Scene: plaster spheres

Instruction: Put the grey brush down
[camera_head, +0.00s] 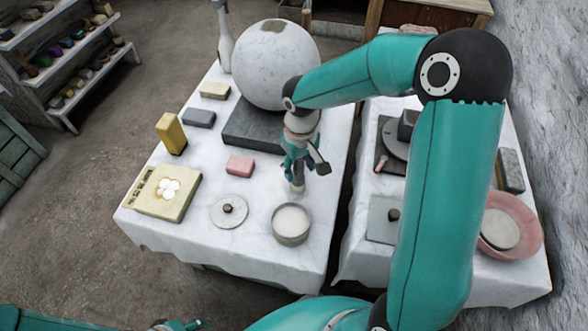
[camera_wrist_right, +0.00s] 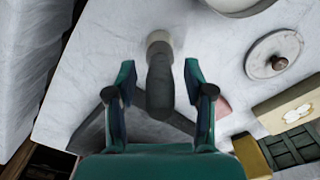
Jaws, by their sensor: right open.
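The grey brush (camera_wrist_right: 159,82) shows in the right wrist view as a dark grey handle with a pale, rounded end, over the white cloth. My right gripper (camera_wrist_right: 160,69) is open, with one finger on each side of the handle and gaps between. In the head view the right gripper (camera_head: 298,172) is low over the table, in front of the dark slab; the brush's pale end (camera_head: 298,187) shows just below it. I cannot tell whether the brush touches the cloth. My left gripper (camera_head: 180,325) barely shows at the bottom edge; its fingers are unclear.
A large plaster sphere (camera_head: 275,65) rests on a dark slab (camera_head: 252,130). A pink block (camera_head: 240,165), a round lid (camera_head: 229,211) and a bowl of white material (camera_head: 291,224) are nearby. A yellow box (camera_head: 170,132) stands left. A second table (camera_head: 345,262) is on the right, across a gap.

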